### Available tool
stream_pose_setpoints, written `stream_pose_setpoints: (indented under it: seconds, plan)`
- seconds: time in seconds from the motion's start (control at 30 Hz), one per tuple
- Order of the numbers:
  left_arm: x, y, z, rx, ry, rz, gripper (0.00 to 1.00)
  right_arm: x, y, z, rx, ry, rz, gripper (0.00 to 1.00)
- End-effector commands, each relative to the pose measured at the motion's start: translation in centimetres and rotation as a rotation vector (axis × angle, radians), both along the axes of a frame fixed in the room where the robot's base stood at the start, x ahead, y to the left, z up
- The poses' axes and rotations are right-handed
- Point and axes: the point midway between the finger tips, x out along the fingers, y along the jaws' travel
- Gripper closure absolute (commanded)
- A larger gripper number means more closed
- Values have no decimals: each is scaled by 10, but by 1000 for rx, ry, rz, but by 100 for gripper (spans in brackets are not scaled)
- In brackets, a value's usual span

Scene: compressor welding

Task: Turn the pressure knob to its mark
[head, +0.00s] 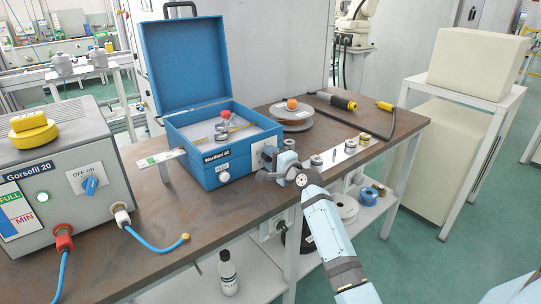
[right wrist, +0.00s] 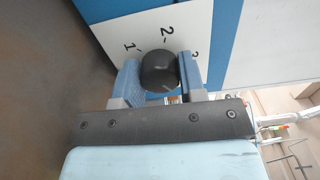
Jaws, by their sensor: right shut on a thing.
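The pressure knob (right wrist: 158,68) is a round black dial on a white panel (right wrist: 110,22) on the side of a blue machine. In the right wrist view, the digits 1 and 2 show beside it, and a third is partly covered by a finger. My right gripper (right wrist: 160,78) is shut on the knob, one blue finger on each side. Where the knob's pointer stands is hard to tell. In the head view, my right gripper (head: 268,158) is at the right side of the blue machine (head: 240,165) and hides the knob. My left gripper is not in view.
The machine's blue lid (head: 185,62) stands open. A grey welder (head: 60,180) with a yellow roll on top stands at the left. A spool (head: 291,117), a torch (head: 337,101) and a strip with small metal parts (head: 340,153) lie at the right. The front middle of the table is mostly clear.

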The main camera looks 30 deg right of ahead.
Motion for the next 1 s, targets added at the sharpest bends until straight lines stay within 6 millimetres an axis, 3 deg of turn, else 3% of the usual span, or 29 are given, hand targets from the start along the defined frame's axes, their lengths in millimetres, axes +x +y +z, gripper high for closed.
stream_pose_setpoints:
  seconds: [0.5,1.0]
  plan:
    - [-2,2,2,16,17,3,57,0,-1,3,-447,-37,-1,86]
    - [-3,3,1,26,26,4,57,1,-1,2,-628,-52,-2,86]
